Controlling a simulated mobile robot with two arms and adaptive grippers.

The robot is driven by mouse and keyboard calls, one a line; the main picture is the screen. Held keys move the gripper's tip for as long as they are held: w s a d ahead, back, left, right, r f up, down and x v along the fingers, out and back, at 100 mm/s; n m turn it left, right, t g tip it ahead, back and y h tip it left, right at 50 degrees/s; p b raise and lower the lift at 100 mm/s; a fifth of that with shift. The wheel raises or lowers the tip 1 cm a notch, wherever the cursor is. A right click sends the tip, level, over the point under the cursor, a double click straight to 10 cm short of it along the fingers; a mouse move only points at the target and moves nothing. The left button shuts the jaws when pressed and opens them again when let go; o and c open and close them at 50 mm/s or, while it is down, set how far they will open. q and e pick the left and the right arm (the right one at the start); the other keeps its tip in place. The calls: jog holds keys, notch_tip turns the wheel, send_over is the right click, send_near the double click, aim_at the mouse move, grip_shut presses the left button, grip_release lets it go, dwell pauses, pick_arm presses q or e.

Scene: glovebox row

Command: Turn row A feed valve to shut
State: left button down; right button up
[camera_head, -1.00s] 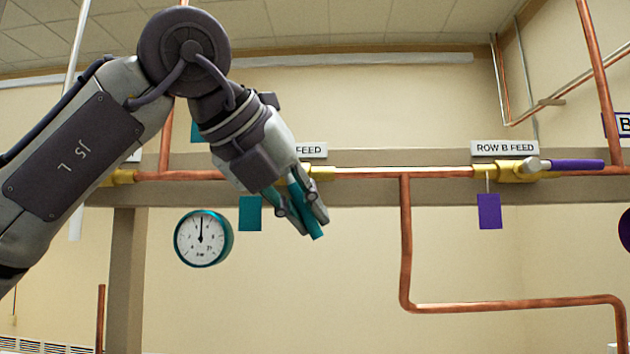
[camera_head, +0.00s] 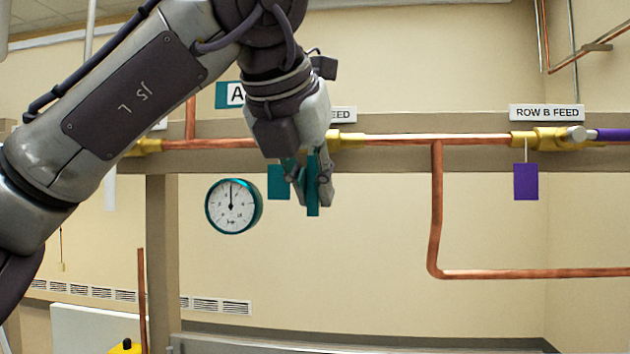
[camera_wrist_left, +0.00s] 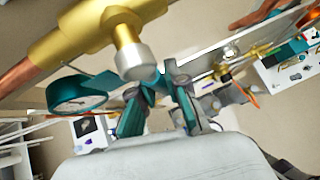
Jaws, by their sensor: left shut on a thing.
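The row A feed valve is a brass body (camera_head: 347,140) on the horizontal copper pipe, partly hidden behind my left arm in the head view. Its teal lever (camera_head: 313,198) hangs straight down, across the pipe. My left gripper (camera_head: 313,190) points downward and is shut on this lever, with a finger on either side. In the left wrist view the brass body (camera_wrist_left: 85,35) and its grey stem cap (camera_wrist_left: 134,60) are close in front of my left gripper (camera_wrist_left: 160,100). The FEED label (camera_head: 343,114) is partly covered by my arm. My right gripper is not in view.
A teal tag (camera_head: 278,182) hangs just left of the fingers, and a round gauge (camera_head: 233,206) is further left. The row B valve (camera_head: 545,138), with its purple lever (camera_head: 612,135) along the pipe, is at right. A copper pipe (camera_head: 436,200) drops between them.

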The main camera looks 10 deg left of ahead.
pick_arm(q)
jog(key=shift+f, duration=0.1)
jog(key=c, duration=1.2)
grip_release()
jog(key=shift+o, duration=0.2)
jog(key=v, duration=1.2)
